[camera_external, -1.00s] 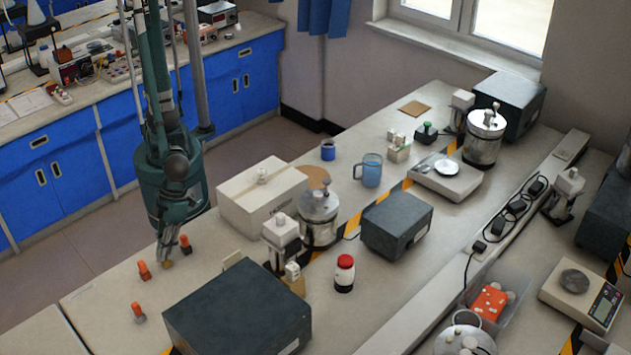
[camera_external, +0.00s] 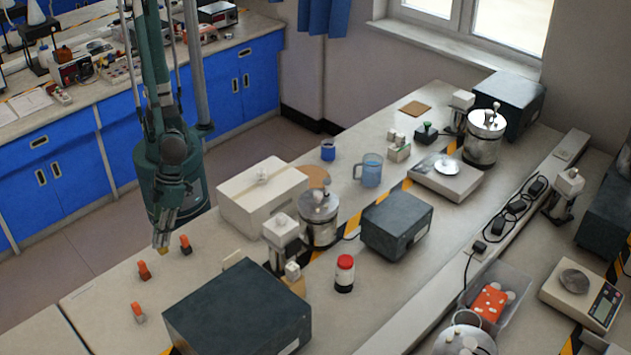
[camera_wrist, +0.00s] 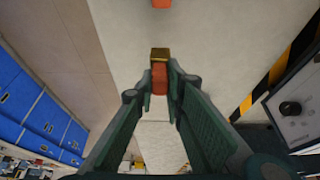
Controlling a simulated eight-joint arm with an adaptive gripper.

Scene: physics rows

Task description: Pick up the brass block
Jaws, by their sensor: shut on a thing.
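The brass block (camera_external: 163,251) hangs at the tips of my gripper (camera_external: 163,238) in the external view, apparently just above the bench. The fingers hide part of the block in the external view.
Three orange-topped blocks stand on the bench close by: one (camera_external: 185,244) right of my gripper, one (camera_external: 144,270) in front, one (camera_external: 138,312) nearer. A dark box (camera_external: 238,318) and a white box (camera_external: 262,195) stand to the right.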

